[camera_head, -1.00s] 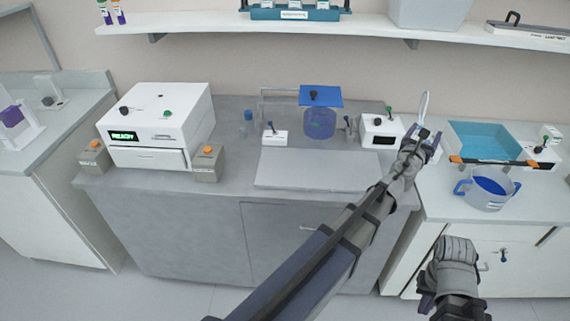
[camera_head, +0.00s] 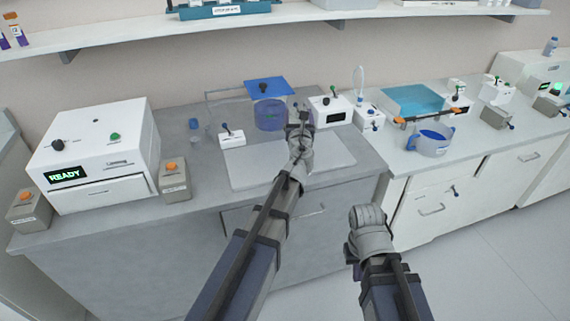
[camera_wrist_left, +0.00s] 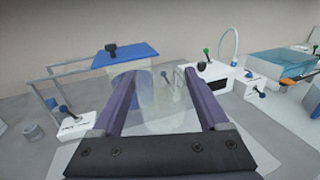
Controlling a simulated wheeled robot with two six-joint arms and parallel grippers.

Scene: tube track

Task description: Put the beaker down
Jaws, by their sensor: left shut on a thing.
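My left gripper (camera_head: 299,128) is shut on a clear, see-through beaker, which shows between its fingers in the left wrist view (camera_wrist_left: 162,102). The beaker is faint and hard to make out in the head view. The gripper is over the back of a pale flat board (camera_head: 255,177) on the grey bench, just right of a blue cylinder (camera_head: 270,118) under a blue plate. I cannot tell how high the beaker is above the board. My right gripper (camera_head: 367,222) is low in front of the benches, and its fingers do not show clearly.
A white machine (camera_head: 95,150) reading READY stands at the left, with grey boxes beside it. A white lever block (camera_head: 232,138) and a white box with a dark display (camera_head: 330,110) flank the cylinder. A blue-handled jug (camera_head: 430,143) and teal basin (camera_head: 415,100) are right. The board's front is clear.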

